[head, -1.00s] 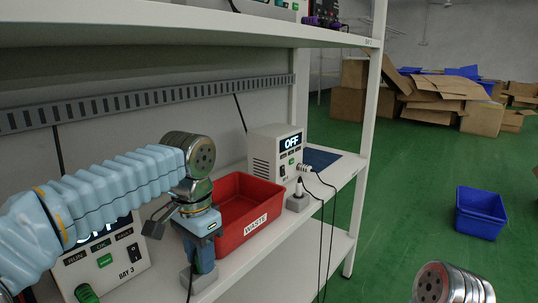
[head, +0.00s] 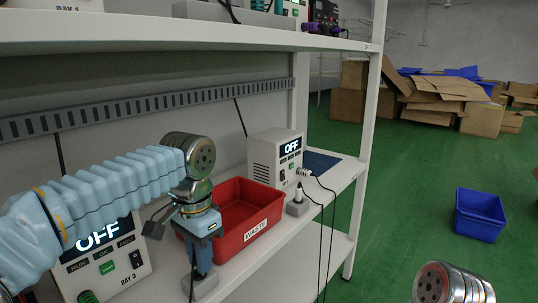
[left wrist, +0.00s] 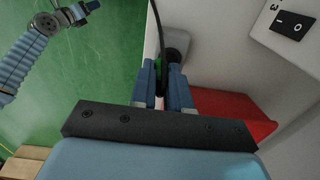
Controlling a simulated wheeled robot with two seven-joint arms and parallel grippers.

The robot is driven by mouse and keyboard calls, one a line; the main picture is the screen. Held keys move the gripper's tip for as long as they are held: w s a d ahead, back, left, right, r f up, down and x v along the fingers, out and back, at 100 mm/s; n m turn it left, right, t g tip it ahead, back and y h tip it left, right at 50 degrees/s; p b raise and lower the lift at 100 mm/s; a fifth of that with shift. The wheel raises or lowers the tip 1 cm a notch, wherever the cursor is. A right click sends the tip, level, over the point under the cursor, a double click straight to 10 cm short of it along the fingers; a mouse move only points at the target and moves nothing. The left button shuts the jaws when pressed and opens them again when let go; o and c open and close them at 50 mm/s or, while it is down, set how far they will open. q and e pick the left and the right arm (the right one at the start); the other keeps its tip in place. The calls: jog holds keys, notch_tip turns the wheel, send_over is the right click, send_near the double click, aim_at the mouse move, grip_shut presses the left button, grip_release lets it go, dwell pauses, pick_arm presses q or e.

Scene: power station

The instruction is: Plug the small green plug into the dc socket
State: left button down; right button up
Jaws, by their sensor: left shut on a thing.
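My left gripper (head: 203,266) points down over a small grey block (head: 201,287) at the shelf's front edge. In the left wrist view, its blue fingers (left wrist: 163,88) are shut on a dark plug with a bit of green (left wrist: 158,66) showing; a black cable runs from it. The fingers mostly hide the plug. The grey block (left wrist: 177,40) lies just beyond the fingertips. The BAY 3 unit (head: 108,262) stands left of the gripper, its screen reading OFF. I cannot make out a labelled dc socket. My right arm shows at lower right; its gripper (left wrist: 80,12) shows small in the left wrist view.
A red WASTE bin (head: 232,240) stands close behind the left gripper. Beyond it are another OFF unit (head: 264,158) with a plugged cable and a white plug (head: 298,194) on a grey block. An upper shelf (head: 180,32) overhangs. A blue crate (head: 480,222) sits on the green floor.

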pick_arm(q)
jog(key=shift+r+p, duration=0.7)
jog(key=shift+r, duration=0.25)
jog(key=shift+r+p, duration=0.6)
jog(key=shift+r, duration=0.65)
